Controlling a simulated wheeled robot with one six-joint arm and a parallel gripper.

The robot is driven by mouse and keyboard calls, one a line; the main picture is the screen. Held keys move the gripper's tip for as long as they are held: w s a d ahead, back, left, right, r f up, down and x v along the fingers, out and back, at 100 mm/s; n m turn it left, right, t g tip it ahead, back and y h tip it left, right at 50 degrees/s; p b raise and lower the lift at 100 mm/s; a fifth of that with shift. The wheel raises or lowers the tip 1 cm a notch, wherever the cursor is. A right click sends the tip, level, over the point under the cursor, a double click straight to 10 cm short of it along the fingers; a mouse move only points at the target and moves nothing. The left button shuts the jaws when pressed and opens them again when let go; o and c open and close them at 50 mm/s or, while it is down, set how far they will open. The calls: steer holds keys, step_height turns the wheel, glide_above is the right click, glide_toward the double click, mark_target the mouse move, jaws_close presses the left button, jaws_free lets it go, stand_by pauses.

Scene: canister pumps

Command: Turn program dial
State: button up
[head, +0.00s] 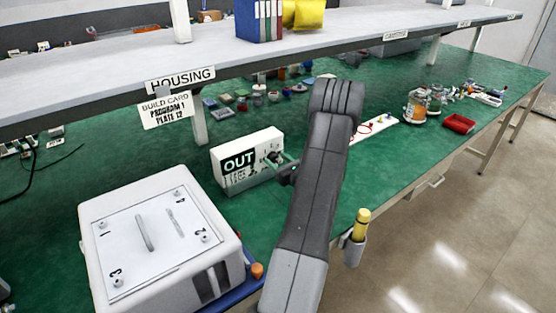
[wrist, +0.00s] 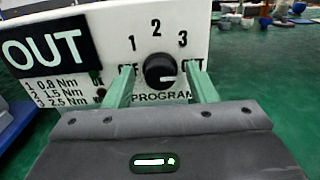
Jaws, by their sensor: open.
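The white controller box (head: 248,160) with a black OUT label stands on the green bench. Its black round program dial (wrist: 160,70) shows in the wrist view, with 1, 2 and 3 printed around its top and PROGRAM below. A pale mark shows low on the dial's right side; which setting it points to I cannot tell. My gripper (wrist: 160,77) is open, its two green fingers on either side of the dial with gaps to it. Whether the tips touch the panel is unclear. In the head view my gripper (head: 284,162) is at the box's right part, partly hidden by my arm.
A build card (head: 166,110) reading PROGRAM 1, PLATE 12 hangs from the shelf (head: 110,80) above the bench. A white housing unit (head: 160,240) with a numbered plate stands front left. A yellow-capped tool (head: 361,224) sits in a holder at the bench's front edge.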

steer(key=shift+c, duration=0.4)
steer(key=c, duration=0.9)
steer(key=shift+f, duration=0.1)
